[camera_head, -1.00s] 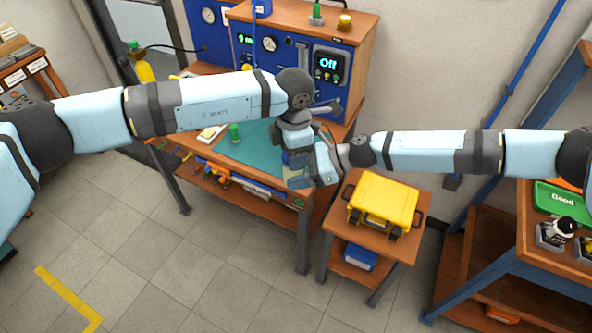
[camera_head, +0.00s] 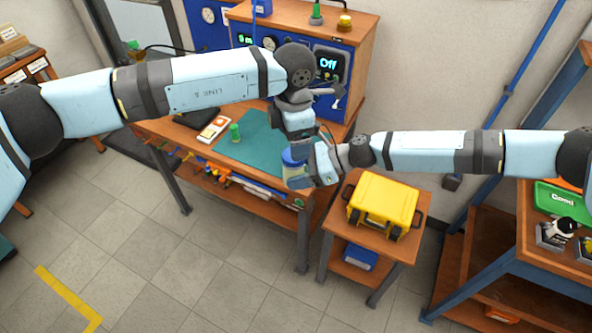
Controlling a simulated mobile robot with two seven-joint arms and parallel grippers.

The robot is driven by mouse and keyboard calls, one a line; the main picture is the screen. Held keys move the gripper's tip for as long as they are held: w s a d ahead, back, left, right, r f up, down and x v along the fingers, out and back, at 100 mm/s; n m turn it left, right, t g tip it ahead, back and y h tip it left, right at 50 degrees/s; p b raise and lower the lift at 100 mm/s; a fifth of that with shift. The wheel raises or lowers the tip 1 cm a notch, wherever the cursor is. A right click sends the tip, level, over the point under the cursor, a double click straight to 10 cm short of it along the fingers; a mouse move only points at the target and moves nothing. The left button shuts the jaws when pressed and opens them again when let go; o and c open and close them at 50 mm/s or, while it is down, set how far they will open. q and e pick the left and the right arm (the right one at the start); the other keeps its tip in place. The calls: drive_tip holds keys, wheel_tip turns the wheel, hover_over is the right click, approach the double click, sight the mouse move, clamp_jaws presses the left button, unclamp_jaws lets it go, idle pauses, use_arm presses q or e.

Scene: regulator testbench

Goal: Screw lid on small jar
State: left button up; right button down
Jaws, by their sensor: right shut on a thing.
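A small jar (camera_head: 292,170) with a blue lid (camera_head: 290,156) on its top is held above the near edge of the bench by my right gripper (camera_head: 298,178), which is shut on it. The jar looks pale below the lid and is partly covered by the gripper. How the lid sits on the jar is too small to tell. My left gripper (camera_head: 301,140) points down just above the lid from the wrist; its fingertips are not clear, so I cannot tell if it touches the lid.
The bench with the green mat (camera_head: 252,140) carries a small green object (camera_head: 235,132) and a blue test panel (camera_head: 330,70) at the back. A yellow case (camera_head: 383,200) stands on a small table at the right. A shelf with a green bin (camera_head: 560,198) is further right.

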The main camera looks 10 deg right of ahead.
sight(293, 169)
use_arm(q)
drive_tip(key=shift+c, duration=0.4)
wheel_tip(293, 169, up, 4)
drive_tip(key=shift+f, duration=0.2)
drive_tip(key=shift+f, duration=0.1)
drive_tip(key=shift+f, duration=4)
drive_tip(key=c, duration=0.7)
drive_tip(key=o, duration=0.8)
drive_tip(key=shift+r, duration=0.15)
